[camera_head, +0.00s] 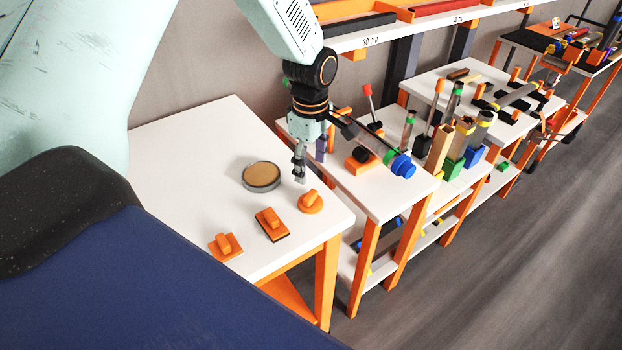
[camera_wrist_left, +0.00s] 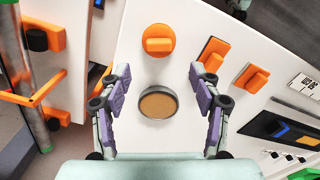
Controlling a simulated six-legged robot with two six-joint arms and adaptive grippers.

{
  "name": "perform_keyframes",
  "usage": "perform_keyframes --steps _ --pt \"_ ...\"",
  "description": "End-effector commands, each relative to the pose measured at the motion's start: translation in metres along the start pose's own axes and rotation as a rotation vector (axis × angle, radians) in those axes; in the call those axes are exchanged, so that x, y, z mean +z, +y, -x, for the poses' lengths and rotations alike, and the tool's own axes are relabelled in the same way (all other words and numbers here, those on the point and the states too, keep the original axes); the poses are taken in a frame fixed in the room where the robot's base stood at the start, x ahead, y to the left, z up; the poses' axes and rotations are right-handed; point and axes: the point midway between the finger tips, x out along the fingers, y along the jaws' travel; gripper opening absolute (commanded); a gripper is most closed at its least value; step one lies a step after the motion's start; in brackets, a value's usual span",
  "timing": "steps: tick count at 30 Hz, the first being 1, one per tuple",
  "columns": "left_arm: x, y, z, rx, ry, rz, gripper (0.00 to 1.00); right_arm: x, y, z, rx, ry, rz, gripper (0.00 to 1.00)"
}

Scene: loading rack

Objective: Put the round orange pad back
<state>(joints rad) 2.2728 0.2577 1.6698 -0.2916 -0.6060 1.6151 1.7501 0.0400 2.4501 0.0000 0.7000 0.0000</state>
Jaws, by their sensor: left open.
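The round orange pad (camera_head: 311,201) lies on the white table, a flat disc with a block handle on top. It also shows in the left wrist view (camera_wrist_left: 158,41), at the upper middle beyond the fingertips. A round dark-rimmed dish with a tan inside (camera_head: 261,176) lies beside it; in the left wrist view the dish (camera_wrist_left: 158,103) sits between the fingers. My left gripper (camera_head: 304,170) hangs above the table near the pad and dish, fingers spread and empty. In the left wrist view, my left gripper (camera_wrist_left: 159,76) is wide open. My right gripper is not in view.
A rectangular orange pad (camera_head: 271,224) and a square orange pad (camera_head: 226,246) lie along the table's front edge (camera_head: 290,262). A neighbouring table holds a tube with a blue cap (camera_head: 403,166) close to my left gripper. The table's left part is bare.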

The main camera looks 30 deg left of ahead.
Motion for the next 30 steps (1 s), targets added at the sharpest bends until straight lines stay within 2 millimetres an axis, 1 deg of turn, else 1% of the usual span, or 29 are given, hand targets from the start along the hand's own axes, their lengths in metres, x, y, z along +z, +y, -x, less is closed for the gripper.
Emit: perform_keyframes --steps 1,3,8,30 --pt "0.000 0.001 0.007 0.003 0.000 0.000 0.63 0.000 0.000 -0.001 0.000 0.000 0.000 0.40" --pt "0.000 0.001 0.015 0.002 0.000 0.000 0.63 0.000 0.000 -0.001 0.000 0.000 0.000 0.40" --pt "0.000 0.000 0.022 0.000 0.000 -0.001 0.63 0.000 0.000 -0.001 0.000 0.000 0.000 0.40" --pt "0.000 -0.002 0.022 0.000 0.000 -0.001 0.63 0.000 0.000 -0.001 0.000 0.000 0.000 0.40"
